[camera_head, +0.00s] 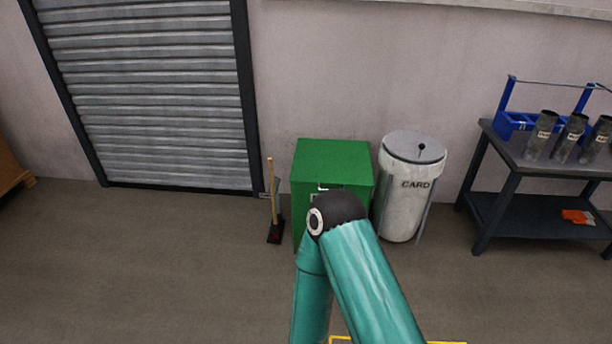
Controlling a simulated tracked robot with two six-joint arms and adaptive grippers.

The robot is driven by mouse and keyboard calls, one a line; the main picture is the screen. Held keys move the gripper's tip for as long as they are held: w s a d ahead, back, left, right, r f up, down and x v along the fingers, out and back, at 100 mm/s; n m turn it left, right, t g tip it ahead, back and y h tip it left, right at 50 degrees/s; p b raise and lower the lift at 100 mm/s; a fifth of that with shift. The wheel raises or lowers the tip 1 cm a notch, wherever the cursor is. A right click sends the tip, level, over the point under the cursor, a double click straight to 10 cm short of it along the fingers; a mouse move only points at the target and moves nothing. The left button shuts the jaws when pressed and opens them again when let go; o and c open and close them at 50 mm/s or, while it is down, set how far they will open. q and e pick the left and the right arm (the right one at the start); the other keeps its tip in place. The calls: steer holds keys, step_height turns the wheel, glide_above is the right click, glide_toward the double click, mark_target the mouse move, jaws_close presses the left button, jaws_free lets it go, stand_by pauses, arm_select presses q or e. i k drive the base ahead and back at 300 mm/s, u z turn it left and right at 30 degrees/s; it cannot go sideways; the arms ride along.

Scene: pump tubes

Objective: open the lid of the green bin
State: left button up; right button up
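The green bin (332,160) stands against the back wall near the middle of the view. Its flat green lid lies shut on top, with a small pale handle or latch at its front edge. One of my teal arms, with a dark joint, rises from the bottom of the view and hides most of the bin's front. I cannot tell which arm it is. Neither of my grippers shows.
A grey bin marked CARD (405,204) with a knobbed lid stands close to the right. A broom (272,205) stands to the left, near a roller shutter (150,95). A dark table (518,160) with several metal tubes and a blue carrier (517,124) stands at right.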

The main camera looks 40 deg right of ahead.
mark_target(316, 162)
steer(key=z, duration=0.35)
steer(key=i, duration=1.4)
steer(key=z, duration=1.2)
steer(key=i, duration=0.7)
steer(key=z, duration=0.45)
steer(key=k, duration=0.9)
steer(key=z, duration=0.2)
steer(key=i, duration=0.9)
steer(key=u, duration=0.1)
